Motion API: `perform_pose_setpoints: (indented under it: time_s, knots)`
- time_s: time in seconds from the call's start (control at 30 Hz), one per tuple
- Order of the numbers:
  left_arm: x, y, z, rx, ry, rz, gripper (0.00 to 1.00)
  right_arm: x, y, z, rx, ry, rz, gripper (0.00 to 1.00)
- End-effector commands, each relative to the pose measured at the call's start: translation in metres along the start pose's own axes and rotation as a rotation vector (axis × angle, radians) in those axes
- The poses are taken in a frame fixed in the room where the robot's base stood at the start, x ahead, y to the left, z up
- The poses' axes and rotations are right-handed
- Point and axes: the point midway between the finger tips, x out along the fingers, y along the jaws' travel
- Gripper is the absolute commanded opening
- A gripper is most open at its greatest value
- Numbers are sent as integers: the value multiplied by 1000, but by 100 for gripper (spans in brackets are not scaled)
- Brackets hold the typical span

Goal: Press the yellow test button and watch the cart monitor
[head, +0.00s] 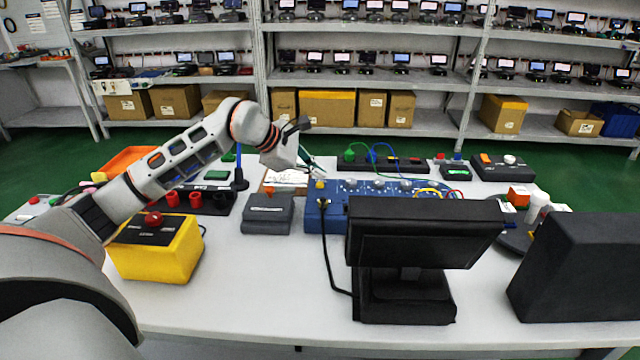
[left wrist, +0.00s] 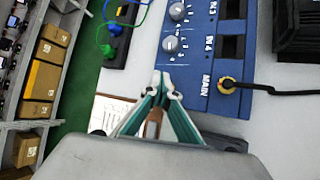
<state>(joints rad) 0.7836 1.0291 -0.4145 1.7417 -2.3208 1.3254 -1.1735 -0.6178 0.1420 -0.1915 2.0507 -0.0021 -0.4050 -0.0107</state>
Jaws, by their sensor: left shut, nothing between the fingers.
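A small yellow button (head: 320,184) stands on the left end of the blue test panel (head: 338,215) in the head view. My left gripper (head: 316,170) is shut and empty, with its fingertips pointing down just above the button. The gap or contact there cannot be told. In the left wrist view the closed fingertips (left wrist: 164,78) lie over the edge of the blue panel (left wrist: 200,60) and the button is hidden. A black monitor (head: 425,235) stands in the foreground, with no lit picture on the side I see. My right gripper is not in view.
A black cable runs from the panel's MAIN socket (left wrist: 228,84). A yellow box with a red button (head: 155,245) stands front left. A dark grey box (head: 268,213) sits beside the panel, and a large black box (head: 580,270) at right. Shelves with lit screens line the back.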

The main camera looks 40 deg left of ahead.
Motion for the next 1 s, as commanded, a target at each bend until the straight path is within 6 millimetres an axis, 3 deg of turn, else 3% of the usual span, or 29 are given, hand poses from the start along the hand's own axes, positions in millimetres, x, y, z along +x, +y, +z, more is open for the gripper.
perform_pose_setpoints:
  time_s: [1.0]
  knots:
    - [6,-5,-4,0,0,0,0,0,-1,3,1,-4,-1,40]
